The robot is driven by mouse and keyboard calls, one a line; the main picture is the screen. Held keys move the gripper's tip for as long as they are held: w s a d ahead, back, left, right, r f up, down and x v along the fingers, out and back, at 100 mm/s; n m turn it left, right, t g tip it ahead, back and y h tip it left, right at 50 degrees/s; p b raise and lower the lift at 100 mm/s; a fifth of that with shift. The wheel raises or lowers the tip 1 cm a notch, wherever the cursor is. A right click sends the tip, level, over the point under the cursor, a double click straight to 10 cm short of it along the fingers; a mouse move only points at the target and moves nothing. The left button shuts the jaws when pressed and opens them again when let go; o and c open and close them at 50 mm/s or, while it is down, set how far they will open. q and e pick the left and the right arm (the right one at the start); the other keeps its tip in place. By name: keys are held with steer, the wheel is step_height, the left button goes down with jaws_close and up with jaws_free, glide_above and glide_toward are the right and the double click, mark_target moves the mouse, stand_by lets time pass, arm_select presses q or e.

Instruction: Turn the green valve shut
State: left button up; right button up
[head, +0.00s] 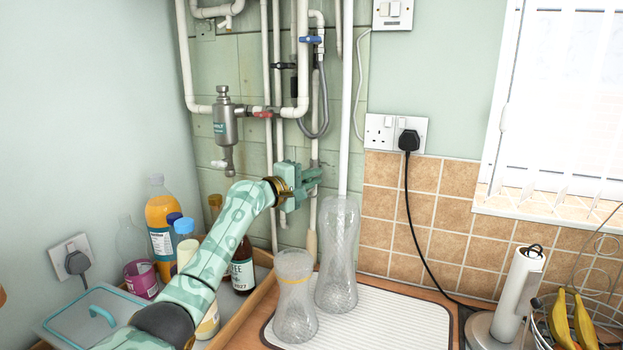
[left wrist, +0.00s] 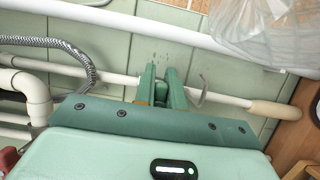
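My left gripper (head: 316,178) reaches in from the lower left to the pipes, its pale green fingers pointing right. In the left wrist view its two fingers (left wrist: 161,75) stand a narrow gap apart in front of a white pipe (left wrist: 90,72). A small dark green piece (left wrist: 160,94) shows between them, perhaps part of the green valve. I cannot tell whether the fingers press on it. In the head view no green valve can be made out; the gripper covers that part of the pipework. My right gripper is not in view.
Red (head: 262,114), blue (head: 311,39) and black (head: 284,66) valve handles sit higher on the pipes. A metal filter (head: 225,125) hangs left. Clear vases (head: 338,255) stand on a white mat (head: 390,322) close to the pipes.

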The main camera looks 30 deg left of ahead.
arm_select(q)
steer(key=o, duration=0.3)
steer(key=shift+f, duration=0.2)
steer(key=shift+o, duration=0.2)
steer(key=shift+r, duration=0.1)
steer(key=p+v, duration=0.2)
steer(key=v, duration=0.5)
steer(key=shift+s, duration=0.25)
